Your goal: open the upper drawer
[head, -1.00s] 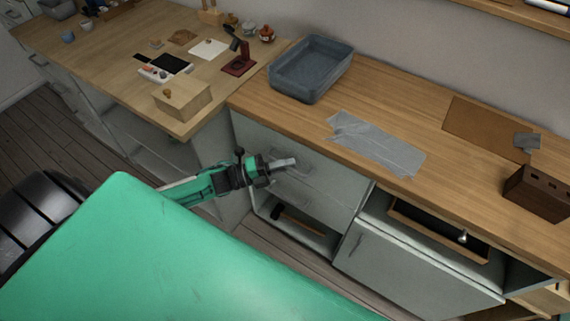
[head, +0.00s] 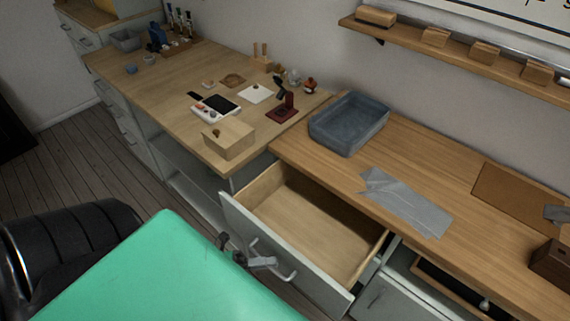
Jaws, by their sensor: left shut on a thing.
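The upper drawer (head: 308,226) stands pulled well out from under the right counter. Its wooden inside looks empty. Its grey front (head: 290,258) carries a bar handle (head: 287,275). My left gripper (head: 268,262) is at this handle and shut on it, in front of the drawer face. Part of the gripper and its arm is hidden behind my green body. My right gripper is not in view.
A blue-grey tray (head: 348,124) and a grey cloth (head: 405,200) lie on the right counter (head: 450,185). A wooden box (head: 229,138) stands near the left counter's edge. Below, right of the drawer, is another cabinet front (head: 385,300). Wooden floor (head: 90,165) is free at left.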

